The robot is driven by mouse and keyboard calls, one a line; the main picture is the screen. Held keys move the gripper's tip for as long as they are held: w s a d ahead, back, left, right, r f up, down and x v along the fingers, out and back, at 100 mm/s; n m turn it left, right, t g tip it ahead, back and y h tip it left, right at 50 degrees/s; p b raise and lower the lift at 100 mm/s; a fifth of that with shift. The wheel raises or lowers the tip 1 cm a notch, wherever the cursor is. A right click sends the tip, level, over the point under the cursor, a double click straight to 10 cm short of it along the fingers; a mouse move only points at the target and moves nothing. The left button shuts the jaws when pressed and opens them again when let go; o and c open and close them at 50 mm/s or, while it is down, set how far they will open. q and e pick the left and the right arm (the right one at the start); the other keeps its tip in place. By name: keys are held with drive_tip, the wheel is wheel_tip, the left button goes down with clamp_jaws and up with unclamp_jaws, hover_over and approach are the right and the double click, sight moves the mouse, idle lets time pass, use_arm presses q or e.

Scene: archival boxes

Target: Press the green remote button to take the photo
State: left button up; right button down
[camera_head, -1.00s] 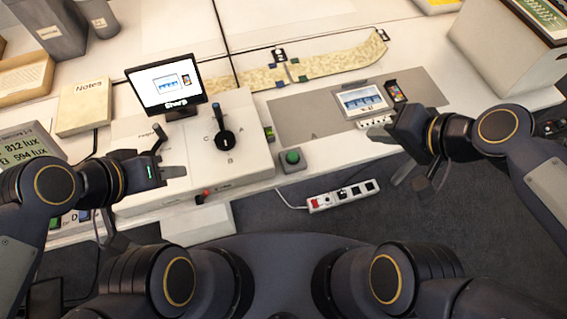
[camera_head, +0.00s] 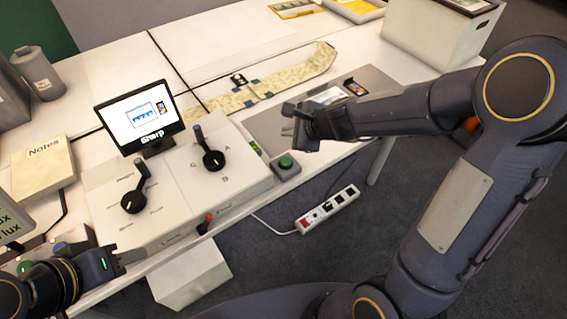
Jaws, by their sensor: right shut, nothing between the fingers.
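The green remote button (camera_head: 286,162) sits on a small grey box at the front edge of the table, right of the white control box. My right gripper (camera_head: 287,121) is shut and empty, above and just behind the button in the picture, apart from it as far as I can tell. My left gripper (camera_head: 119,262) is low at the left, in front of the control box, with its fingers seen edge-on; I cannot tell whether they are open. The monitor (camera_head: 139,117) shows a small picture and the word "Sharp".
The white control box (camera_head: 230,183) carries two black dial levers. A grey mat (camera_head: 262,130) with a framed picture lies partly behind my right arm. A patterned strip (camera_head: 290,78) lies further back. A power strip (camera_head: 328,208) is below the table edge. A notes pad (camera_head: 42,168) is at left.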

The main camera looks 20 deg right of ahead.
sight(289, 162)
wheel_tip(289, 162, down, 9)
drive_tip(key=b, duration=0.8)
drive_tip(key=shift+r+b, duration=0.1)
drive_tip(key=shift+b, duration=0.25)
idle(1.5)
drive_tip(key=shift+f+b, duration=0.4)
drive_tip(key=shift+f+b, duration=0.55)
drive_tip(key=shift+b, duration=0.05)
idle(0.5)
drive_tip(key=shift+r, duration=0.1)
drive_tip(key=shift+r+p, duration=0.85)
drive_tip(key=shift+p, duration=0.1)
